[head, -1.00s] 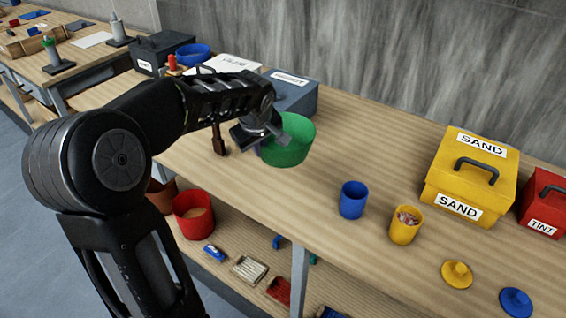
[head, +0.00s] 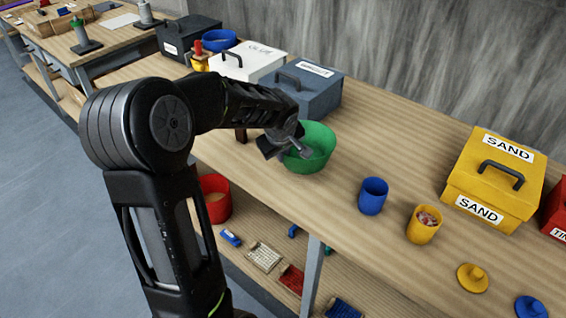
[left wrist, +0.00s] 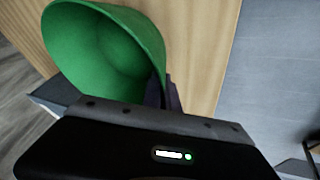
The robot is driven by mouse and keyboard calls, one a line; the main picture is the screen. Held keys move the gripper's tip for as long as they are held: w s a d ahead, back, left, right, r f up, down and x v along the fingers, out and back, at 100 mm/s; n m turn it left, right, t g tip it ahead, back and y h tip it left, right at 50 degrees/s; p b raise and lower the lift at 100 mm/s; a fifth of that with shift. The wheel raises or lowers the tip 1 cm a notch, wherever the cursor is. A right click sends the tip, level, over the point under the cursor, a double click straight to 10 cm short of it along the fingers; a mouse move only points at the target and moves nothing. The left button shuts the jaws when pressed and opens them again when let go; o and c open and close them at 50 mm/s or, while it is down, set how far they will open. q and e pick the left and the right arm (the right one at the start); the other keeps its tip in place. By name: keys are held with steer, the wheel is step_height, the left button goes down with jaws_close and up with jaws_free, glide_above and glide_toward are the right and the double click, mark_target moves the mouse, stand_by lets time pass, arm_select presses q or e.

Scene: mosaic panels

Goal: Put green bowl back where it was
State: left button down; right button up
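The green bowl (head: 312,150) is at the back middle of the upper wooden bench, in front of the dark grey box. It is upright in the head view, and I cannot tell whether its base touches the bench. My left gripper (head: 292,150) is at its left rim. In the left wrist view the bowl (left wrist: 105,45) appears large and empty, with its rim between the two dark fingers (left wrist: 163,92), which look closed on it. My left arm hides part of the bench. My right gripper is not in view.
A dark grey box (head: 308,92), white box (head: 255,65) and black box (head: 188,38) stand behind. A blue cup (head: 373,197), yellow cup (head: 424,226) and yellow sand box (head: 494,185) stand to the right. A red pot (head: 215,200) is on the lower shelf.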

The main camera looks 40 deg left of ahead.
arm_select(q)
step_height(320, 180, down, 4)
steer(key=shift+r, duration=0.2)
stand_by(0.3)
steer(key=shift+f, duration=0.1)
steer(key=c, duration=1.6)
jaws_free()
steer(key=shift+c, duration=0.2)
